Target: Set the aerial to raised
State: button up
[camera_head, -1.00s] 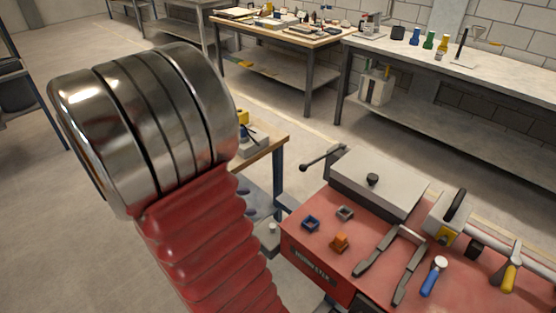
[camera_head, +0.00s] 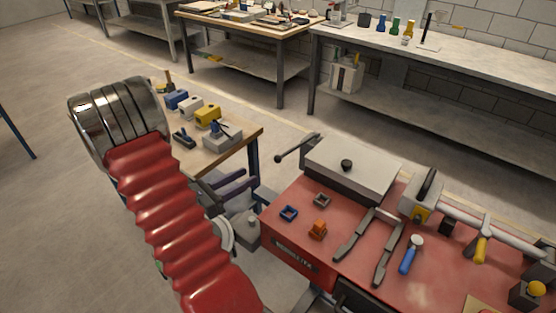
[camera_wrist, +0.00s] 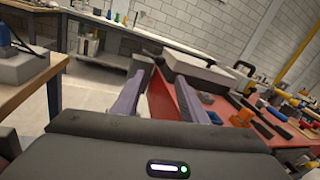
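No part is clearly marked as the aerial. One thin dark rod with a round end (camera_head: 296,148) slants beside the grey lidded box (camera_head: 350,165) on the red bench; another dark upright rod (camera_head: 427,30) stands on the far white bench. I cannot tell which is the aerial. My gripper (camera_wrist: 160,80) shows two purple-grey fingers spread apart with nothing between them, pointing towards the red bench's near left corner. In the head view its fingers show left of that bench, short of the slanted rod, partly hidden by my red arm sleeve.
The red bench (camera_head: 285,232) carries loose tools, small blocks and a long pipe with valves. A wooden table (camera_head: 240,143) with coloured blocks stands at the left, close to my arm. Open floor (camera_head: 270,125) lies between these and the back benches.

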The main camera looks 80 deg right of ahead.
aim_at(275, 161)
jog(key=shift+x, duration=6.95)
jog(key=shift+c, duration=0.4)
jog(key=shift+a, duration=0.1)
grip_shut()
